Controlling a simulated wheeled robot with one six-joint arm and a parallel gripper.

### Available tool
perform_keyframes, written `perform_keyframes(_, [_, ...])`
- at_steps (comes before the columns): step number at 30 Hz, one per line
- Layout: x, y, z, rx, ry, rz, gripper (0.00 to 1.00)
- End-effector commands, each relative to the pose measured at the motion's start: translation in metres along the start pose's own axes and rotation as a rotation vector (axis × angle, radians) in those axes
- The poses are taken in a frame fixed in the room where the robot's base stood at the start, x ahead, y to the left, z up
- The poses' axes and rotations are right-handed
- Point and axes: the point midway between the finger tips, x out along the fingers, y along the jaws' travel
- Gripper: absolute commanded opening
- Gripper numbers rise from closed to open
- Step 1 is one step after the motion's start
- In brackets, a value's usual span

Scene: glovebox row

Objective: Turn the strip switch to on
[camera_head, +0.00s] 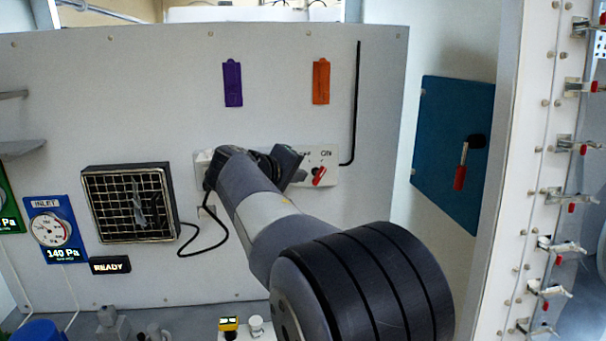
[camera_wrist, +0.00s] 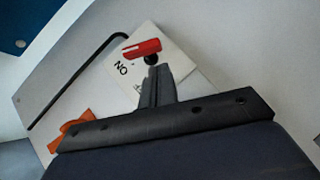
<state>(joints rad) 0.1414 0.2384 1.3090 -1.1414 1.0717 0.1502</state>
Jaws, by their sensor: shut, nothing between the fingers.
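The strip switch has a red lever (camera_head: 319,177) on a white strip plate (camera_head: 331,167) on the grey wall panel. An "ON" label is at its upper right, and another label is partly hidden by my gripper. The red lever slants in the head view. In the wrist view, the lever (camera_wrist: 142,48) lies just beyond my fingertips, near a black round part, with the "ON" label upside down beside it. My gripper (camera_head: 297,163) is shut and empty, just left of the lever. I cannot tell whether the fingertips touch it.
A purple tag (camera_head: 232,84) and an orange tag (camera_head: 321,80) hang above the strip. A black cable (camera_head: 356,105) runs down at its right. A teal panel with a red-handled lever (camera_head: 461,165) is further right. A grille box (camera_head: 129,203) and an inlet gauge (camera_head: 53,231) are left.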

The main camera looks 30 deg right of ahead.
Motion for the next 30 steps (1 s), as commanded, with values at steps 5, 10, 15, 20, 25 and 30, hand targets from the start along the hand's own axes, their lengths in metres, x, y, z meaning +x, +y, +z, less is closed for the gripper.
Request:
perform_keyframes(5, [0.009,0.000,0.009,0.000,0.000,0.000,0.00])
perform_keyframes(10, [0.011,0.000,0.011,0.001,0.002,0.000,0.00])
perform_keyframes(15, [0.010,0.000,0.011,0.000,0.001,0.000,0.00])
perform_keyframes(20, [0.012,-0.002,0.012,-0.008,0.002,0.009,0.00])
perform_keyframes(25, [0.016,-0.007,0.016,-0.047,0.001,0.047,0.00])
perform_keyframes(30, [0.021,-0.012,0.022,-0.116,-0.001,0.117,0.00])
